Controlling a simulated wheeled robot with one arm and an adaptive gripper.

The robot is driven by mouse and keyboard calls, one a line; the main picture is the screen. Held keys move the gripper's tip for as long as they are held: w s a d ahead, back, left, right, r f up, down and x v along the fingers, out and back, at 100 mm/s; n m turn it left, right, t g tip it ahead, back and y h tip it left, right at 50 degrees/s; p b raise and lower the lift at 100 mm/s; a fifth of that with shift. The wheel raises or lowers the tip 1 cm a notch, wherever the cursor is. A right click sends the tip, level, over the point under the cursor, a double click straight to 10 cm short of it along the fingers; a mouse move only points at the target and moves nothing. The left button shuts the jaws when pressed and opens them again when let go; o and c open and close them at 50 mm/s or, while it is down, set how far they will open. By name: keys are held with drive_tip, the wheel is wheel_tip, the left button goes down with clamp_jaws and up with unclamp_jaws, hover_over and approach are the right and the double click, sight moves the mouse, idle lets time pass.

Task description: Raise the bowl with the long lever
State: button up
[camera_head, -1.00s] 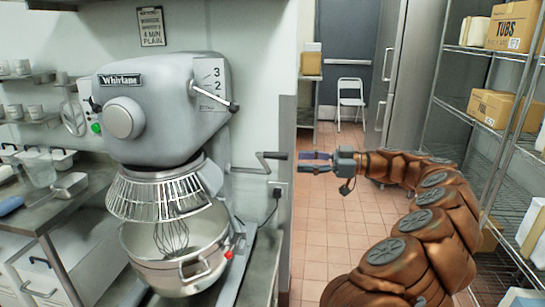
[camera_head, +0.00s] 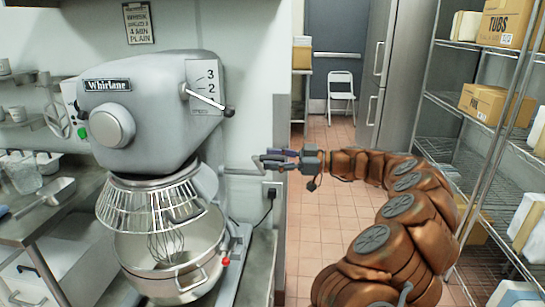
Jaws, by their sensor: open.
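The grey stand mixer (camera_head: 150,100) stands on the left with a steel bowl (camera_head: 165,250) under its wire guard (camera_head: 150,205) and whisk (camera_head: 165,248). The fingers overlap the lever's dark handle in the picture. I cannot tell whether they touch it.
A shorter lever (camera_head: 208,98) sits higher on the mixer by the numbered plate. A wall edge and outlet (camera_head: 271,189) are close behind my gripper. A wire shelf with boxes (camera_head: 482,102) stands at right. Tiled floor (camera_head: 315,210) is open between them.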

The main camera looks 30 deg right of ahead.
drive_tip(key=shift+w+a, duration=0.1)
drive_tip(key=shift+w, duration=0.05)
clamp_jaws()
idle(0.4)
